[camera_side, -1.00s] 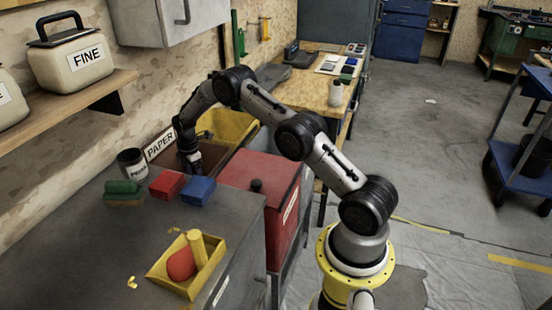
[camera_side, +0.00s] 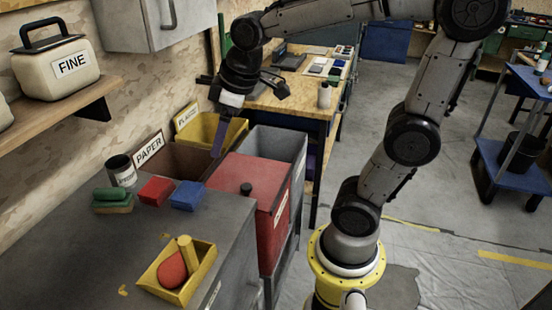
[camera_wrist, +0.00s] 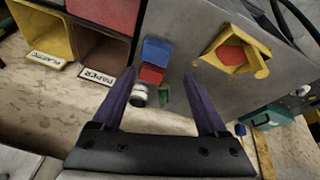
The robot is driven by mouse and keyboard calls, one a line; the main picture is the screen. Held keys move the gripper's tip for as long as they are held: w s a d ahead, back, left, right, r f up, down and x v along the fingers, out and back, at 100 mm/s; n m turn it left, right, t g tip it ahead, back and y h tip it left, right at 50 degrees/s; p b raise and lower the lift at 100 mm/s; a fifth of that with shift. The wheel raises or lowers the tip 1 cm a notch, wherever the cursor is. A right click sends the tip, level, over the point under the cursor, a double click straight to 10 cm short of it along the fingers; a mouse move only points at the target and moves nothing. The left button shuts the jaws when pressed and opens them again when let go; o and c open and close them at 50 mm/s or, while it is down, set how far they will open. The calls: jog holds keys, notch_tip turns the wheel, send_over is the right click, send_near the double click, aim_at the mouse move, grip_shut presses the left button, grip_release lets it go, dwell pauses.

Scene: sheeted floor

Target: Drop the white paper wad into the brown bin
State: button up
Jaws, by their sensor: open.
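The brown bin (camera_side: 188,158) stands behind the grey worktop, below a PAPER sign (camera_side: 149,148). In the wrist view the brown bin (camera_wrist: 103,50) is at the upper left, and no wad shows in the visible part of its inside. My gripper (camera_side: 218,152) hangs fingers down at the right side of the brown bin, in front of the yellow bin. In the wrist view my gripper (camera_wrist: 160,78) has its two purple fingers wide apart with nothing between them. I cannot see the white paper wad in either view.
The yellow bin (camera_side: 207,130) is behind the brown one; the red bin (camera_side: 241,182) is nearer. The grey worktop (camera_side: 90,245) holds a red block (camera_side: 155,190), a blue block (camera_side: 187,195), green sponges (camera_side: 113,195), a dark cup (camera_side: 121,171) and a yellow tray (camera_side: 160,288).

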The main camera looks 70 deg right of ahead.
jog(key=s+a+f+m+t, duration=0.1)
jog(key=s+a+f+m, duration=0.1)
jog(key=s, duration=1)
jog(key=shift+s+a+m, duration=0.15)
jog(key=shift+s+m, duration=0.05)
jog(key=shift+m, duration=0.4)
jog(key=shift+c, duration=0.2)
dwell(0.8)
